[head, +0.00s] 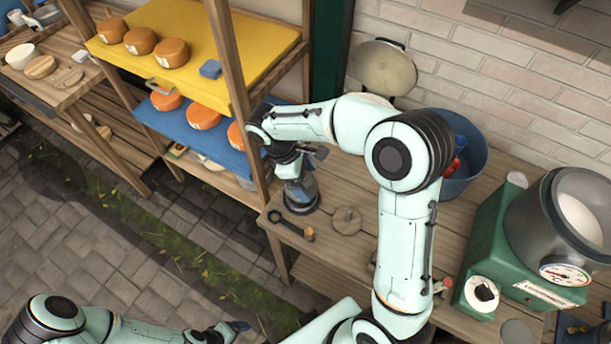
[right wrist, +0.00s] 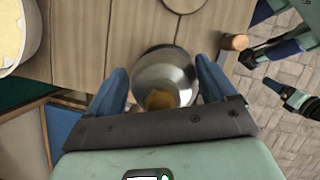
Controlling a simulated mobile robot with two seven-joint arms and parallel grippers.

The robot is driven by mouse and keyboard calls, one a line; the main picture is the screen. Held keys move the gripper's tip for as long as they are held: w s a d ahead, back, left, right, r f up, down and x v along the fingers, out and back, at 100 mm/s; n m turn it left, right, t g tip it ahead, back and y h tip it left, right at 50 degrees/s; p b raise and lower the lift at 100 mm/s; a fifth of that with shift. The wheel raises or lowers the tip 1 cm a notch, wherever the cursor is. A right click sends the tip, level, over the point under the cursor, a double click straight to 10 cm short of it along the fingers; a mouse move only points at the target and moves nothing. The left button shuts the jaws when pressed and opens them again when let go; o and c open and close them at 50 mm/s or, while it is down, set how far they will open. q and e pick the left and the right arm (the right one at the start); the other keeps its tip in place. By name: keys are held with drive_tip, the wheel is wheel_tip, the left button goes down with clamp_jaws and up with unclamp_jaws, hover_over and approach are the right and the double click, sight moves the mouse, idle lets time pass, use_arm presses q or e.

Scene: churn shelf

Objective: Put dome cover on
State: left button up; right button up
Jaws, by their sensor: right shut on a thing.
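My right gripper (right wrist: 163,85) has its blue fingers closed on the two sides of a shiny metal dome (right wrist: 165,72), which I take to be the dome cover. A yellow-orange patch shows on the dome's near side; I cannot tell whether it is a reflection. In the head view my right gripper (head: 300,192) is over the workbench's left end, by the shelf post, and its wrist hides most of the dome. I cannot tell whether the dome touches the bench. My left gripper (head: 232,327) is low at the bottom, its fingers unclear.
A round wooden disc (head: 347,220) and a dark tool with a wooden end (head: 288,226) lie on the bench near the right gripper. A blue bucket (head: 465,165) and green machine (head: 515,250) stand right. The shelf has a yellow board (head: 235,45) with orange-rind cheeses (head: 171,53).

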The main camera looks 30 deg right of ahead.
use_arm(q)
drive_tip(key=shift+s+f+b, duration=0.55)
drive_tip(key=shift+s+f, duration=0.05)
drive_tip(key=shift+f, duration=0.2)
use_arm(e)
drive_tip(key=shift+f, duration=1.45)
drive_tip(key=o, duration=1)
drive_tip(key=shift+o, duration=0.2)
use_arm(q)
drive_tip(key=shift+w+r, duration=0.1)
drive_tip(key=shift+r, duration=0.05)
use_arm(e)
drive_tip(key=shift+r, duration=0.15)
drive_tip(key=shift+r+p, duration=1.2)
drive_tip(key=shift+r, duration=0.8)
drive_tip(key=shift+w+r+p, duration=0.1)
drive_tip(key=shift+r+p, duration=0.85)
drive_tip(key=shift+r, duration=1)
use_arm(q)
drive_tip(key=w+r, duration=0.5)
drive_tip(key=shift+w+r, duration=0.15)
use_arm(e)
drive_tip(key=shift+f, duration=0.15)
